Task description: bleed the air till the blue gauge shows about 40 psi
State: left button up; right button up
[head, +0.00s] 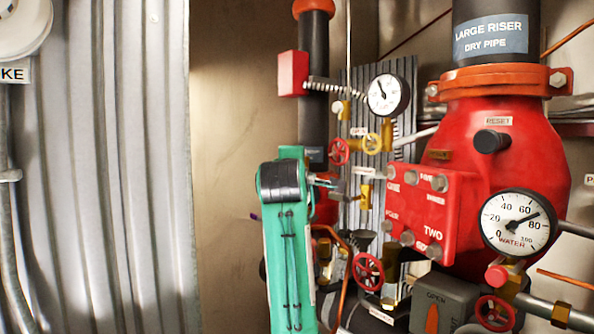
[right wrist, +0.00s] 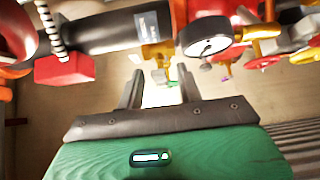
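My right gripper (head: 328,187), on a green arm, is in front of the small brass valves and pipes. In the right wrist view my gripper's two dark fingers (right wrist: 160,88) stand apart with nothing visible between them; brass fittings (right wrist: 160,55) lie beyond. A small white gauge (head: 386,95) sits above right, its needle pointing up and left; its numbers are too small to read. A larger gauge (head: 519,222) marked WATER reads about 70. No blue shows clearly on either gauge. A yellow handwheel (head: 372,143) and a red handwheel (head: 338,151) sit below the small gauge. My left gripper is out of view.
A big red valve body (head: 500,140) with a bolted cover fills the right side. More red handwheels (head: 368,272) (head: 494,312) are low down. A dark pipe (head: 313,75) with a red box (head: 293,74) stands behind my arm. Corrugated wall (head: 100,150) lies left.

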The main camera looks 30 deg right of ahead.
jog(key=b+v, duration=0.7)
jog(key=v, duration=0.7)
jog(key=shift+w, duration=0.15)
